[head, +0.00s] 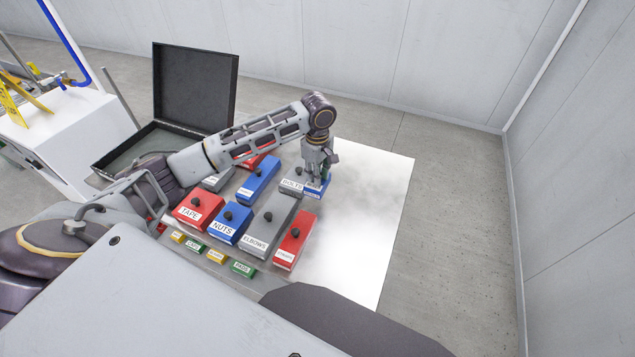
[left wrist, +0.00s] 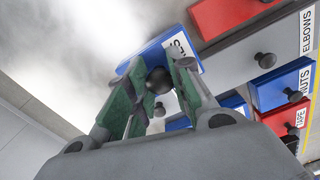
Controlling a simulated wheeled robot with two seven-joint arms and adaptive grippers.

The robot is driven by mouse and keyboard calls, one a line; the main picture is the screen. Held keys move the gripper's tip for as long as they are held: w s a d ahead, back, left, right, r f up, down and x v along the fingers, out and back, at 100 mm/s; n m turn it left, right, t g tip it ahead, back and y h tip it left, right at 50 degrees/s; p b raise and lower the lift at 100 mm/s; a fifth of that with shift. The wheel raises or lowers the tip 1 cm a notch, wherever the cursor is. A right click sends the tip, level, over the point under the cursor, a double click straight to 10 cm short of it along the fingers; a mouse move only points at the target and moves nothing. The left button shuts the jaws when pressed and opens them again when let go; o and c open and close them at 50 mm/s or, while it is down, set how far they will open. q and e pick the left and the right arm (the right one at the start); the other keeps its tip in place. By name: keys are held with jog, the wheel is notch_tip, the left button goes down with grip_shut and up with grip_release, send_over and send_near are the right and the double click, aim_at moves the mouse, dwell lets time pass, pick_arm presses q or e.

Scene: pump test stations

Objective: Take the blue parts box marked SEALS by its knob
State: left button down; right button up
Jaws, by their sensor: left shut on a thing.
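The blue parts box (head: 316,190) stands at the right end of the back part of the box group on the pale table. My right gripper is not in view.
Close by are a grey box marked BOLTS (head: 292,181), a long grey ELBOWS box (head: 268,225), a red box (head: 295,241), blue NUTS (head: 231,222) and red TAPE (head: 198,205). An open black case (head: 195,85) stands behind. The table's right side (head: 375,200) is clear.

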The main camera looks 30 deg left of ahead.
pick_arm(q)
jog(key=shift+r, duration=0.95)
